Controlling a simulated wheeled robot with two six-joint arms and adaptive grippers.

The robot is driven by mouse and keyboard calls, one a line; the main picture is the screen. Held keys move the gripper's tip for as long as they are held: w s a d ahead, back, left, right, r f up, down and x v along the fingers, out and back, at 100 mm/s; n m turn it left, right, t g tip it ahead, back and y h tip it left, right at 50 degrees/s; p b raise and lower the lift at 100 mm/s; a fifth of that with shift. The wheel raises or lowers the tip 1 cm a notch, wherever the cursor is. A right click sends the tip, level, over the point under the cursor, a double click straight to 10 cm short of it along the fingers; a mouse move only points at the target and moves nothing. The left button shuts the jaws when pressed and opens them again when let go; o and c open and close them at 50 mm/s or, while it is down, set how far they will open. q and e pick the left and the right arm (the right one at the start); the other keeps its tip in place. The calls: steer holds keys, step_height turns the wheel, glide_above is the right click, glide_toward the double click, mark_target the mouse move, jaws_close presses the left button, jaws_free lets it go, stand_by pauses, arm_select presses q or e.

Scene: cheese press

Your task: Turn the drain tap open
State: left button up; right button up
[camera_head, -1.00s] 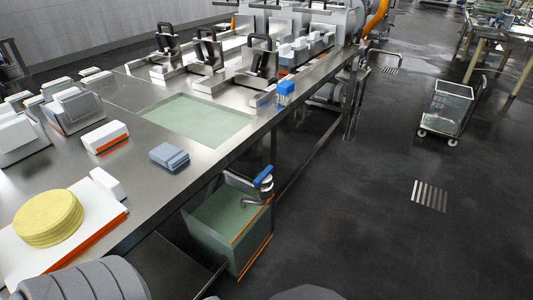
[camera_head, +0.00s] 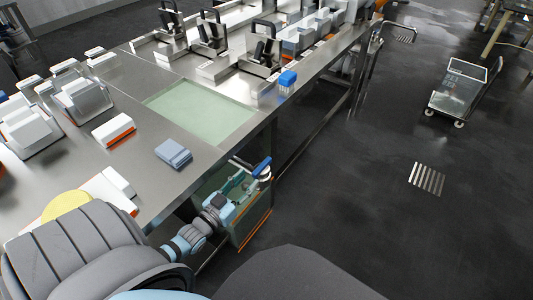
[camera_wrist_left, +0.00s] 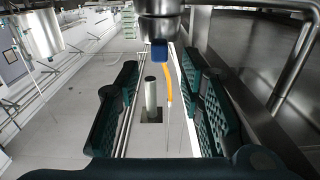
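The drain tap has a blue handle (camera_head: 262,165) and a metal body, and sits at the table's front edge above a green-tinted bin. In the left wrist view the blue handle end (camera_wrist_left: 159,50) shows under a metal cylinder, ahead of the fingers. My left gripper (camera_head: 242,178) reaches in from the lower left, just left of the handle. Its teal fingers (camera_wrist_left: 161,70) stand wide apart with nothing between the pads. I cannot tell if a fingertip touches the handle. My right gripper is not in view.
The steel table (camera_head: 190,190) runs above the left arm, with a blue-grey block (camera_head: 173,153) near its edge. The bin (camera_head: 262,210) stands below the tap. The dark floor to the right is open, with a drain grate (camera_head: 426,179) and a cart (camera_head: 458,88).

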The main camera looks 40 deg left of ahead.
mark_target(266, 160)
arm_select(q)
steer(key=w+b, duration=0.2)
steer(key=w, duration=0.3)
steer(key=w+b, duration=0.2)
steer(key=w, duration=0.3)
steer(key=shift+w+a+f, duration=0.1)
steer(key=shift+w+f, duration=0.1)
steer(key=shift+w, duration=0.1)
steer(key=shift+w+r, duration=0.1)
steer(key=shift+w, duration=0.1)
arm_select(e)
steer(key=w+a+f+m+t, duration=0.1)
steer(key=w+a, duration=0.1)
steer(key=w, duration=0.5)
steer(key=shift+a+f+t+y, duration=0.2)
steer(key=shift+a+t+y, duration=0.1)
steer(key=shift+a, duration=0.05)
arm_select(q)
steer(key=shift+c, duration=0.6)
jaws_close()
